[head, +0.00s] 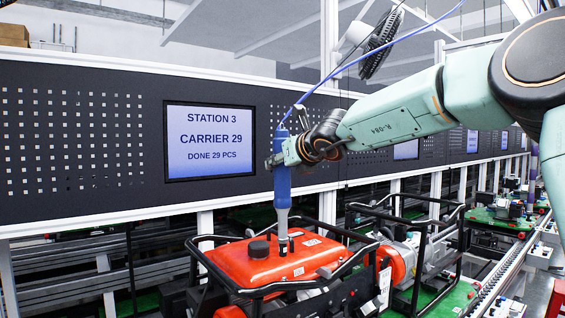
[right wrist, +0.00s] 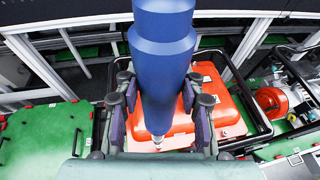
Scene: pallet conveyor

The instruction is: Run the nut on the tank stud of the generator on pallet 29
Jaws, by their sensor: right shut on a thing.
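The generator's red tank (head: 275,265) with its black cap (head: 259,249) sits in a black tube frame at the lower middle of the head view. My right gripper (head: 279,160) is shut on a blue nutrunner (head: 283,184), which hangs upright with its dark socket (head: 284,247) down at the tank top beside the cap. In the right wrist view the blue nutrunner (right wrist: 161,60) stands between the fingers, with its tip over the red tank (right wrist: 205,100). The stud and nut cannot be made out; whether the socket sits on them I cannot tell. My left gripper is out of view.
A screen (head: 209,141) reads station 3, carrier 29, done 29 pcs. A second framed machine (head: 405,250) stands close behind to the right. A blue cable (head: 380,55) runs up from the nutrunner. The conveyor rail (head: 497,272) runs along the right.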

